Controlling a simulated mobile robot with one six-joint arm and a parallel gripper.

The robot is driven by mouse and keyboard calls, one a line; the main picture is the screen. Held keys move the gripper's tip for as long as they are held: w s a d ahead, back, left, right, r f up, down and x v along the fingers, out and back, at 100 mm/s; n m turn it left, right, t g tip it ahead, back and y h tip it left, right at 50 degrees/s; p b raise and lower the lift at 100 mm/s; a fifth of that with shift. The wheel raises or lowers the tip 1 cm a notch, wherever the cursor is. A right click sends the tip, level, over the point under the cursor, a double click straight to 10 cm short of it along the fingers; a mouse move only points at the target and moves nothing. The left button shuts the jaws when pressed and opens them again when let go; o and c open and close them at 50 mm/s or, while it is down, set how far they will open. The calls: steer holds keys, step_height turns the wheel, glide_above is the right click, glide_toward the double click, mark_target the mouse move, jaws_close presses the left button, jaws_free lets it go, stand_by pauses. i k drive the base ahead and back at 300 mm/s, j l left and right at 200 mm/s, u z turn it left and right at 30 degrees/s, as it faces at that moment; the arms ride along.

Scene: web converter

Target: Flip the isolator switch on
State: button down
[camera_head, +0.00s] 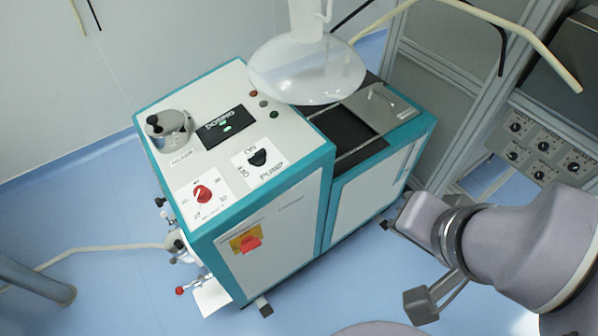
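A teal and white machine (290,210) stands on the blue floor. A red switch on a yellow plate (245,243), which looks like the isolator, is on its front face, left of centre. The switch's exact on/off marking is too small to read. A red rotary knob (204,194) sits on a white label on the top panel. My gripper (412,259) is at the lower right, to the right of the machine and apart from the red switch. Its two fingers are spread wide with nothing seen between them.
The top panel also has a black pump knob (258,157), a small display (226,126) and a metal cylinder (170,128). A clear glass vessel (308,68) hangs above it. A grey rack with black knobs (540,146) stands at right. Hoses and small valves stick out at the machine's left.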

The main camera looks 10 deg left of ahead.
mark_target(249, 244)
steer(key=j+u, duration=0.2)
steer(key=u, duration=0.15)
steer(key=j+u, duration=0.2)
steer(key=u, duration=0.15)
steer(key=j+u, duration=0.2)
steer(key=u, duration=0.15)
steer(key=j+z, duration=0.2)
steer(key=j, duration=0.55)
steer(key=k, duration=0.05)
